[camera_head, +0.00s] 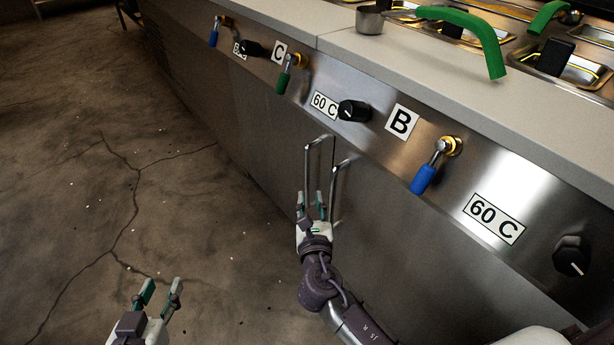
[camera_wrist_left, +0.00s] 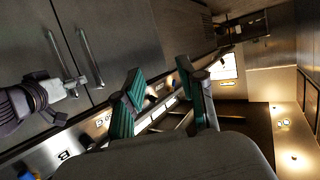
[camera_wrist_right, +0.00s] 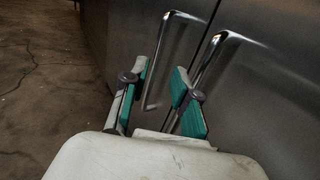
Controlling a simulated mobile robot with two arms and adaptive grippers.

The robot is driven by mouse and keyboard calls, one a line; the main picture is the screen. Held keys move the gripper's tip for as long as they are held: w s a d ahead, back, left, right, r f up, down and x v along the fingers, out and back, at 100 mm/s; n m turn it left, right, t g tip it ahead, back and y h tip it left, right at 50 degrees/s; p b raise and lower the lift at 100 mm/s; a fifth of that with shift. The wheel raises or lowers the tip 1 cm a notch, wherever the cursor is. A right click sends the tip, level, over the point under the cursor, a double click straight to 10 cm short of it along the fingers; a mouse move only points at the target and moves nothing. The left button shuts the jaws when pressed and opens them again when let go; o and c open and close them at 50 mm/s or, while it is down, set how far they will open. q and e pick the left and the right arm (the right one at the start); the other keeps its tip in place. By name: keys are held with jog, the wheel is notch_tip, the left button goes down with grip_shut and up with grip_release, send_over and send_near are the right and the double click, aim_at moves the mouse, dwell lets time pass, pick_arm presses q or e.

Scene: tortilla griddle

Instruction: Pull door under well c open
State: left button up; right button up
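Two vertical metal bar handles stand side by side on the steel cabinet front, a left handle (camera_head: 307,160) and a right handle (camera_head: 336,185), with a door seam between them. Both also show in the right wrist view, the left handle (camera_wrist_right: 163,55) and the right handle (camera_wrist_right: 213,57). My right gripper (camera_head: 311,198) is open at the lower part of the handles. In the right wrist view the left handle's lower part appears between its fingers; contact is unclear. My left gripper (camera_head: 161,286) is open and empty above the floor. The C label (camera_head: 278,52) is up and left of the handles.
Above the doors, a panel carries knobs (camera_head: 353,111), a green-handled valve (camera_head: 285,80), blue-handled valves (camera_head: 424,178) and a B label (camera_head: 402,122). The counter edge (camera_head: 420,85) overhangs on the right. The cracked floor (camera_head: 110,180) at left is clear.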

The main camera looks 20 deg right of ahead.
aim_at(307, 163)
jog(key=x, duration=0.2)
jog(key=b+x, duration=0.1)
jog(key=x, duration=0.5)
jog(key=shift+w+r+b, duration=0.25)
jog(key=shift+r+b, duration=0.1)
jog(key=shift+b, duration=0.05)
jog(key=b+x, duration=0.1)
jog(key=x, duration=0.3)
jog(key=shift+w, duration=0.25)
pick_arm(q)
notch_tip(307, 163, up, 14)
jog(key=d+t+h, duration=0.2)
jog(key=t+h, duration=0.1)
jog(key=t, duration=0.6)
jog(key=shift+s, duration=0.2)
pick_arm(e)
jog(key=shift+w+d+r, duration=0.1)
jog(key=shift+w+d, duration=0.05)
jog(key=shift+w, duration=0.25)
pick_arm(q)
jog(key=shift+r, duration=0.1)
pick_arm(e)
grip_shut()
